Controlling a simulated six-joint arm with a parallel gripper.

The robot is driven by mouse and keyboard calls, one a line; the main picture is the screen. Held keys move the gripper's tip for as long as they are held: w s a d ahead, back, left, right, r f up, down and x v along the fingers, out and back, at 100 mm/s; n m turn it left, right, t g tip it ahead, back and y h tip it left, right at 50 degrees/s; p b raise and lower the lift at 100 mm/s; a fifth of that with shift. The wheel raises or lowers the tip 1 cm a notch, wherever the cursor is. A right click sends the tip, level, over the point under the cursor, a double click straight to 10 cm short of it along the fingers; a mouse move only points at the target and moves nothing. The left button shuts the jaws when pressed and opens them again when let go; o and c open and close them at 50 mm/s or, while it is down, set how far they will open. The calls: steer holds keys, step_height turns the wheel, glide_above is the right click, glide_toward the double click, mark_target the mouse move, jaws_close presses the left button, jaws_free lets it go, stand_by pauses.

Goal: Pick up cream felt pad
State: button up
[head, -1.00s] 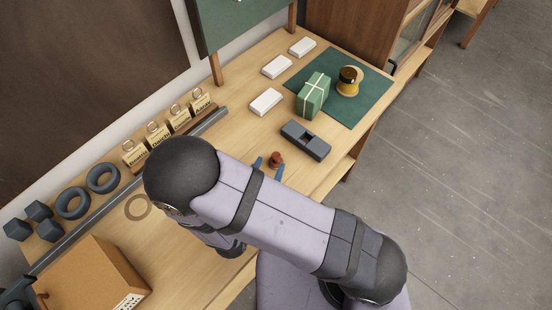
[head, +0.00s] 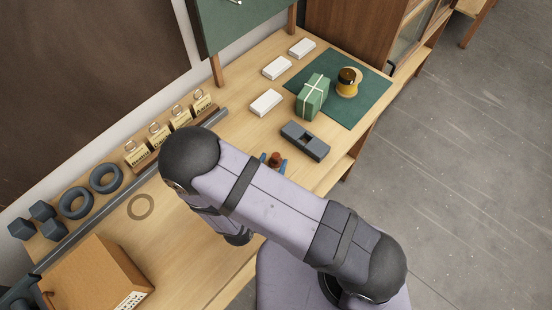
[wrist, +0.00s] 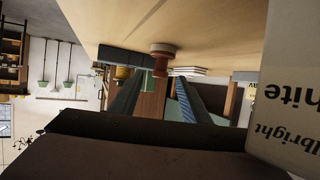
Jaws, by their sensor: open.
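I cannot pick out a cream felt pad for certain. Three white rectangular pieces lie at the back of the bench in the head view: a near one (head: 266,102), a middle one (head: 277,67) and a far one (head: 302,47). A flat tan ring (head: 141,206) lies left of my arm. My gripper (head: 274,164) is open, with its blue fingertips just past my forearm and mostly hidden by it. A reddish-brown spool-like piece (head: 275,158) shows between or just beyond the fingertips. It also shows in the upside-down wrist view (wrist: 161,58), beyond my fingers (wrist: 160,92).
A dark grey block (head: 305,141) stands beyond the spool. A green parcel (head: 313,96) and a brass-coloured item (head: 348,82) sit on a green mat (head: 350,112). A brown box (head: 92,275) stands at front left. A lettered white panel (wrist: 288,90) is close in the wrist view.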

mark_target(276, 156)
steer(key=shift+p+x, duration=0.85)
steer(key=shift+x, duration=1.2)
jaws_close()
steer(key=shift+r, duration=0.2)
steer(key=shift+r+b, duration=1.05)
steer(key=shift+r, duration=3.8)
